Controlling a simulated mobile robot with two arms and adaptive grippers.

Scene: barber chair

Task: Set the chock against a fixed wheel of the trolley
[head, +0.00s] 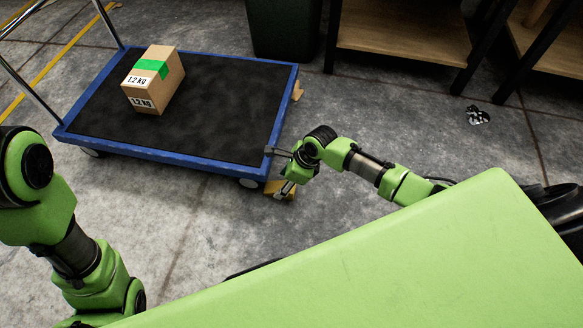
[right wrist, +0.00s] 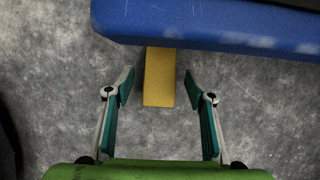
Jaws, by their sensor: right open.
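The trolley (head: 240,150) has a blue frame and a dark deck; its blue edge also shows in the right wrist view (right wrist: 210,24). A dark wheel (head: 249,183) shows under its near right corner. A yellow chock (head: 283,188) is on the floor beside that corner. In the right wrist view the chock (right wrist: 159,88) runs partly under the trolley edge, so its far end and any contact with the wheel are hidden. My right gripper (right wrist: 158,80) is open, its fingers on either side of the chock with gaps. My left arm shows, but its gripper does not.
A cardboard box (head: 153,80) with green tape sits on the deck. A dark green bin (head: 283,28) and wooden shelves (head: 400,38) stand behind. The floor right of the trolley is mostly clear.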

